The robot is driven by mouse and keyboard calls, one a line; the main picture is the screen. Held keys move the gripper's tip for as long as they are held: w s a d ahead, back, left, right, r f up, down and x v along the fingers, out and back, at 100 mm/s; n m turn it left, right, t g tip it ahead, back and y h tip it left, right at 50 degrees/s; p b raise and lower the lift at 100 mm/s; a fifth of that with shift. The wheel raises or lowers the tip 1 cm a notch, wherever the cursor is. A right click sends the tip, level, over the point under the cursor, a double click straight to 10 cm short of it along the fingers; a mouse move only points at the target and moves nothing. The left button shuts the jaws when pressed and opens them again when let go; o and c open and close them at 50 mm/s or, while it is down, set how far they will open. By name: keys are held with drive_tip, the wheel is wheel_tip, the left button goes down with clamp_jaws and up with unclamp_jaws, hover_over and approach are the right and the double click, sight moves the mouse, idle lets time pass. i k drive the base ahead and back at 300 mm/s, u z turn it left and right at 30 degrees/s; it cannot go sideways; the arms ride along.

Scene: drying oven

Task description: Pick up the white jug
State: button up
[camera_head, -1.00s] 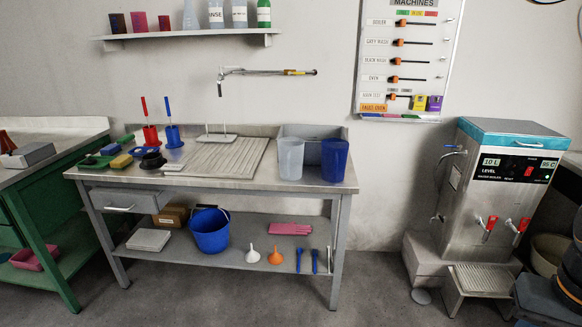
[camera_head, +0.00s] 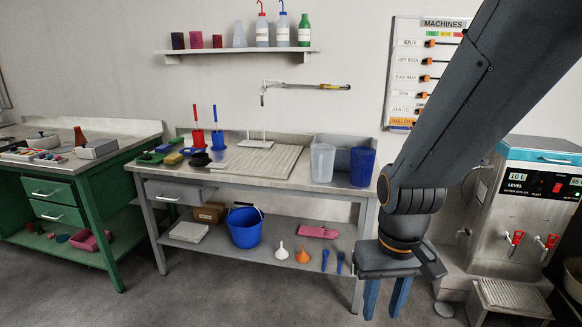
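The white jug (camera_head: 322,163) is a translucent, pale container standing upright on the right part of the steel worktop, touching or close beside a blue jug (camera_head: 362,166). My gripper (camera_head: 384,300) has blue fingers and points down in front of the bench's right end. It is lower than the worktop and to the right of the white jug, well apart from it. A gap shows between its fingers, and nothing is seen in it.
A blue bucket (camera_head: 245,230) and funnels stand on the lower shelf. A water boiler (camera_head: 520,215) stands at right. Floor in front is clear.

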sight(323, 155)
drive_tip(key=z, duration=0.15)
drive_tip(key=i, duration=0.95)
drive_tip(key=z, duration=0.05)
